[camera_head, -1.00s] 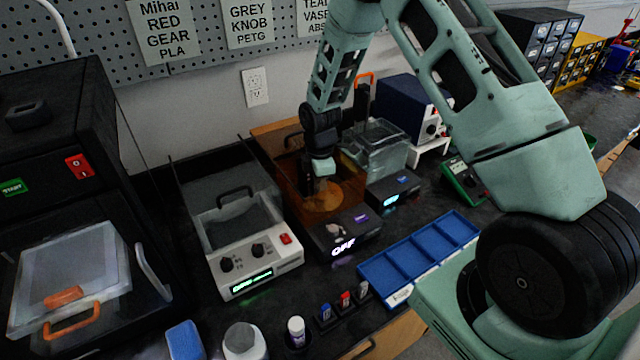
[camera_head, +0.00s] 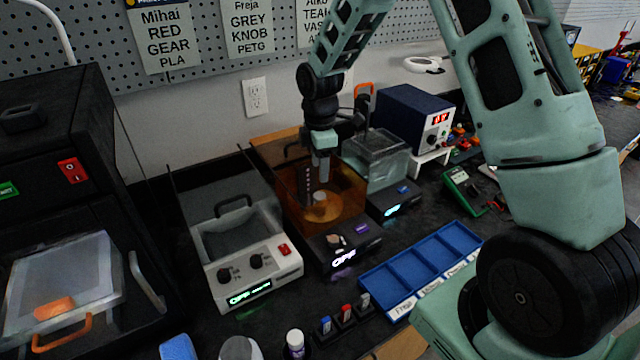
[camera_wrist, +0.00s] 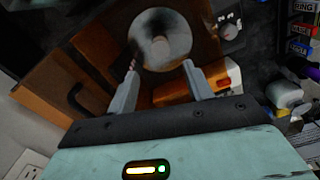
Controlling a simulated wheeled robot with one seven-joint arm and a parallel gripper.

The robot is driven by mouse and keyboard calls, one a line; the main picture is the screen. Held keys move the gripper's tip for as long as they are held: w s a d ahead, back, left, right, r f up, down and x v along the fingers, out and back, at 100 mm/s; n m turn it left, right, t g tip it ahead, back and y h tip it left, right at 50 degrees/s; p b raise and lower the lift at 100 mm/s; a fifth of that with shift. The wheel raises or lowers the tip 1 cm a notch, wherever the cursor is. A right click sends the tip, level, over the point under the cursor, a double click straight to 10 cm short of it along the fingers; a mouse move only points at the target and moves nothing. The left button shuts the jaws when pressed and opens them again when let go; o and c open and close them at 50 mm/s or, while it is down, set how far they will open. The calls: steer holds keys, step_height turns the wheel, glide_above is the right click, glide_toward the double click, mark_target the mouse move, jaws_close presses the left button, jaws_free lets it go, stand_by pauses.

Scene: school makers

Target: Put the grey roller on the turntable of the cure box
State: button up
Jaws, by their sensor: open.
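The cure box (camera_head: 347,200) has amber see-through walls, an open top and a dark front reading OFF. Its round turntable (camera_head: 322,213) shows inside, and as a pale disc in the wrist view (camera_wrist: 148,22). A small grey roller (camera_head: 320,197) appears to stand upright near the turntable's middle, seen through the amber wall.
A brown panel with a black handle (camera_wrist: 48,100) is beside the cure box. A grey wash unit (camera_head: 250,262) stands left of it, a clear tank (camera_head: 375,160) behind right. A blue divided tray (camera_head: 425,262) lies at front right. Dark counter shows between them.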

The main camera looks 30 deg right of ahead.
steer(key=s+a+r+m, duration=0.2)
steer(key=s+a+r, duration=0.3)
steer(key=s+a, duration=0.35)
steer(key=s+a+r+m, duration=0.1)
steer(key=s+a+r, duration=0.3)
steer(key=s+a, duration=0.4)
steer(key=s+a+m, duration=0.2)
steer(key=s, duration=0.5)
steer(key=s+a+r+m, duration=0.1)
steer(key=s+a+m, duration=0.1)
steer(key=s, duration=0.6)
steer(key=shift+r+y, duration=0.25)
steer(key=shift+y, duration=0.05)
steer(key=shift+c, duration=0.3)
